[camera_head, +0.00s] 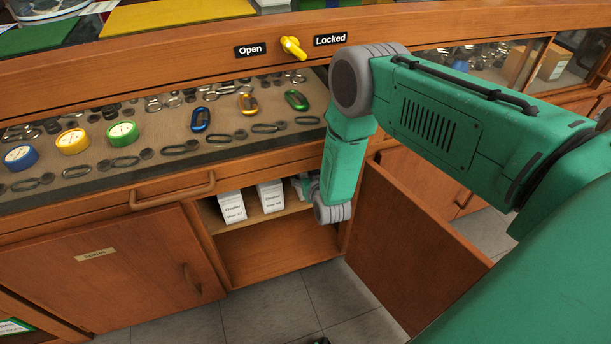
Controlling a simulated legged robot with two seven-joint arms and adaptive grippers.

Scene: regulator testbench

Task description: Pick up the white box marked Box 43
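Two white boxes stand upright side by side on the shelf of an open cabinet in the head view. The left white box (232,207) and the right white box (270,197) carry small printed labels, and I cannot read their numbers surely. My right arm comes in from the right and bends down at the cabinet opening. Its wrist end is just right of the boxes. A small pale grey and green part shows between the wrist and the right box; I cannot tell whether it is gripper or another box. My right gripper's fingers are not clear. My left gripper is out of view.
The cabinet's open door (408,250) stands out on the right, beside my arm. A closed cabinet door (110,268) is on the left. Above is a glass-topped drawer with gauges and carabiners, and a yellow knob (292,47) between Open and Locked labels.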

